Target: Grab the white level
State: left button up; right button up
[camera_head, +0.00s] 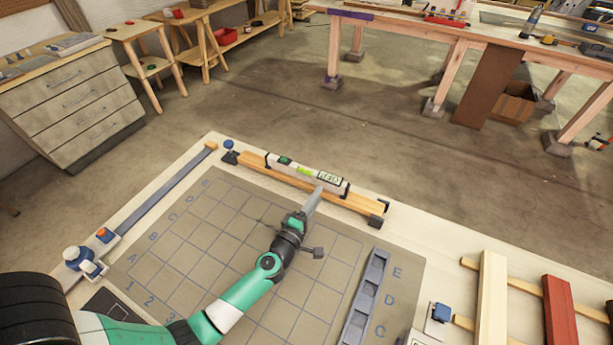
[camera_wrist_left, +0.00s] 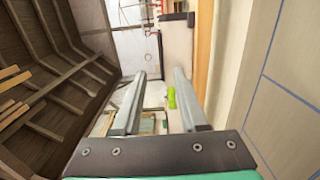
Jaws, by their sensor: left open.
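The white level (camera_head: 307,173) has black end caps, a bright green vial and a small display. It rests lengthwise along a wooden strip at the far edge of the worktable. My left gripper (camera_head: 315,196) reaches it from the near side, close to its right half; I cannot tell whether they touch. In the left wrist view the open left gripper (camera_wrist_left: 160,74) has two grey fingers with nothing held between them. The level (camera_wrist_left: 177,52) runs upright there, partly behind the right finger, its green vial showing between the fingers. My right gripper is out of view.
A gridded mat (camera_head: 190,236) with letters and numbers covers the worktable under my left arm. A grey slotted holder (camera_head: 366,297) lies to the right. A cream lath (camera_head: 491,300) and a red lath (camera_head: 562,310) lie farther right. Open floor lies beyond the far edge.

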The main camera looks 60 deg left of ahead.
aim_at(328, 182)
pick_arm(q)
jog(key=b+x, duration=0.1)
jog(key=x, duration=0.3)
jog(key=shift+w+f+b, duration=0.15)
jog(key=shift+w+b, duration=0.2)
jog(key=shift+w, duration=0.05)
jog(key=shift+w+a, duration=0.15)
jog(key=shift+w, duration=0.15)
grip_shut()
dwell(0.8)
